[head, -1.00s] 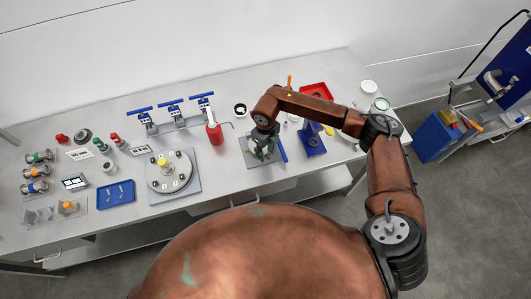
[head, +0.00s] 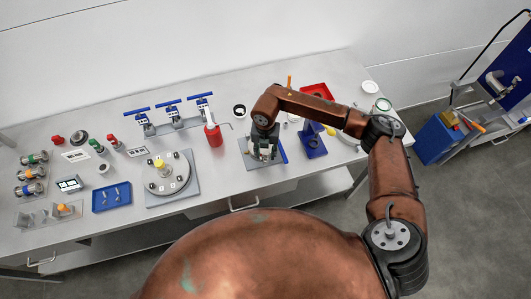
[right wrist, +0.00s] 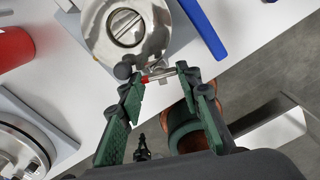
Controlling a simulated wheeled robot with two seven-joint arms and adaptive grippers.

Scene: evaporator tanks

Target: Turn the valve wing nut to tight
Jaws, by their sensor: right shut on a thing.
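My right gripper (head: 265,154) points down over a grey plate at the front of the bench. In the right wrist view its green-padded fingers (right wrist: 160,76) are closed around a small silver piece with a red end (right wrist: 157,75), apparently the wing nut. A round silver valve body (right wrist: 126,24) with a slotted centre is just beyond the fingertips. The wing nut's exact angle is hard to tell, and in the head view my gripper hides most of it. My left gripper is not in view.
A blue handle (right wrist: 204,28) lies close to the right of the valve body. A blue stand (head: 312,141) is right of my gripper, and a red bottle (head: 213,135) is left. A round flanged plate (head: 168,173) sits farther left. Bare bench lies between.

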